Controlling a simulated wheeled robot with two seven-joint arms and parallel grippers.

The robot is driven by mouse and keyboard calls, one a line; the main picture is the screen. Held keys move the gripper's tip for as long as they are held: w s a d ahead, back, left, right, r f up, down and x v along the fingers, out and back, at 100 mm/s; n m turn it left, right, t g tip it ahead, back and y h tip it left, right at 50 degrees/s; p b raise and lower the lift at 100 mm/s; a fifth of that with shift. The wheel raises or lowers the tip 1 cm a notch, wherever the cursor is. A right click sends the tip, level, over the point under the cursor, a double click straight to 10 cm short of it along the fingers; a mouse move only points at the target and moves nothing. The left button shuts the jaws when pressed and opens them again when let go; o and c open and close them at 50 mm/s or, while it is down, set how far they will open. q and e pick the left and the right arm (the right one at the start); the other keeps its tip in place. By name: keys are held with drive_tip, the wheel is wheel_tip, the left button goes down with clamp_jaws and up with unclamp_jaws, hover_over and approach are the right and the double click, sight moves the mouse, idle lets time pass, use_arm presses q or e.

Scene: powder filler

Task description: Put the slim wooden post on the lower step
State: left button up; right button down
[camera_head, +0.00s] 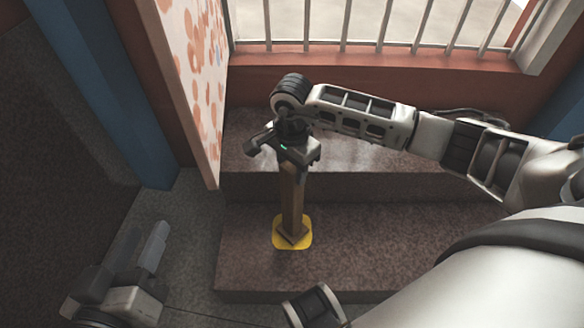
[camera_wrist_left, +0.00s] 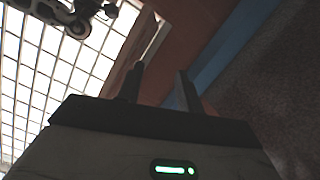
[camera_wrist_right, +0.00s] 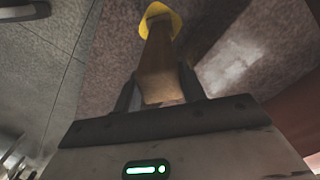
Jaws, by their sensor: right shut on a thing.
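The slim wooden post (camera_head: 291,200) stands about upright over the yellow marker (camera_head: 304,244) on the lower step (camera_head: 380,235) in the head view. Its foot looks to be on or just above the marker; I cannot tell whether it touches. My right gripper (camera_head: 291,160) is shut on the post's upper end. In the right wrist view the post (camera_wrist_right: 157,65) runs from between the fingers (camera_wrist_right: 160,90) toward the yellow marker (camera_wrist_right: 160,15). My left gripper (camera_head: 148,245) is at the lower left of the head view, away from the post. Its fingers (camera_wrist_left: 160,88) are apart and empty.
The upper step (camera_head: 350,183) rises behind the lower step. A spotted panel (camera_head: 195,75) stands at the left of the steps, beside a blue pillar (camera_head: 105,90). A barred window (camera_head: 370,25) is at the back. The lower step's right part is clear.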

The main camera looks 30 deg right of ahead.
drive_tip(key=shift+f, duration=0.1)
drive_tip(key=c, duration=0.8)
unclamp_jaws()
drive_tip(key=shift+c, duration=0.2)
drive_tip(key=shift+r, duration=0.2)
wheel_tip(320, 180, up, 11)
drive_tip(key=p, duration=0.3)
drive_tip(key=shift+f, duration=0.2)
use_arm(q)
drive_tip(key=shift+s+a+f+m+g+y+p, duration=0.2)
drive_tip(key=shift+a+f+m+g+y, duration=0.1)
drive_tip(key=shift+f+g+y, duration=0.15)
drive_tip(key=shift+s+a+f+m+g+y+p, duration=0.15)
drive_tip(key=shift+a+f+m+g+y, duration=0.2)
drive_tip(key=shift+f, duration=0.2)
use_arm(e)
drive_tip(key=shift+r, duration=0.7)
